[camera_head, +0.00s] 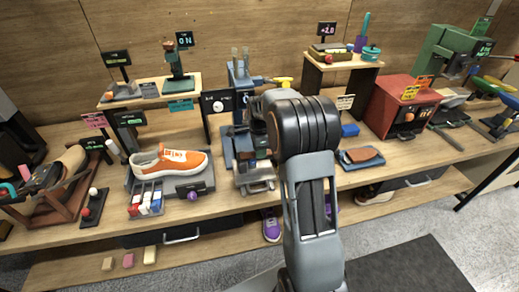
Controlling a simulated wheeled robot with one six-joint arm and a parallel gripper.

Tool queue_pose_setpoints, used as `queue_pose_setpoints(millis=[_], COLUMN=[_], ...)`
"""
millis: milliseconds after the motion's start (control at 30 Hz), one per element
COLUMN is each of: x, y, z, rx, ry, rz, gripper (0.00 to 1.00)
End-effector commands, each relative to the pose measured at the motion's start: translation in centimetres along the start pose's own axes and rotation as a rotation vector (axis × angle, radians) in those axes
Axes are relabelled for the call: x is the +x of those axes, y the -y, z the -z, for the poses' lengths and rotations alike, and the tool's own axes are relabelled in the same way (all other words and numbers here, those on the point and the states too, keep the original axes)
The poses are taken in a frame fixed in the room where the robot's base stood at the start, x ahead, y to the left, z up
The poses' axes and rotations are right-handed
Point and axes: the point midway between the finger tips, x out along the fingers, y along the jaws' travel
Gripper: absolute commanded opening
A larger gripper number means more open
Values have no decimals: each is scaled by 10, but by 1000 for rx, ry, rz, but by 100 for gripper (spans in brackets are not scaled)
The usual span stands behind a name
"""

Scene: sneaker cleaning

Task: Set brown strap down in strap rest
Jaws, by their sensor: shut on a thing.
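My arm rises from the bottom centre and bends over the bench. Its wrist end is near the blue clamp-like stand (243,150). My gripper's fingers are hidden behind my own arm, so what they hold does not show. I cannot make out a brown strap in them. A flat brown leather-like piece (361,154) lies in a shallow blue-grey tray (372,164) to the right of my arm. I cannot tell whether this piece is the strap or which holder is the strap rest.
An orange sneaker (168,161) stands left on a grey fixture above small bottles. A red box machine (402,105) and a green press (445,52) stand right. A raised wooden shelf (343,64) is behind. Some bare bench lies along the front edge.

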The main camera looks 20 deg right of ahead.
Motion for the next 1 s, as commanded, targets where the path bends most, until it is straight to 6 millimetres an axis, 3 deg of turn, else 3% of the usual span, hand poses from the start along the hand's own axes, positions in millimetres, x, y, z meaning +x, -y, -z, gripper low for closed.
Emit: queue_pose_setpoints(millis=[67, 100, 367, 733, 1000], x=[3, 2, 1, -7, -57], y=[0, 0, 0, 1, 0], z=[0, 0, 0, 0, 0], rx=[0, 0, 0, 0, 0], ry=[0, 0, 0, 0, 0], rz=[0, 0, 0, 3, 5], gripper=[10, 37, 62, 63, 63])
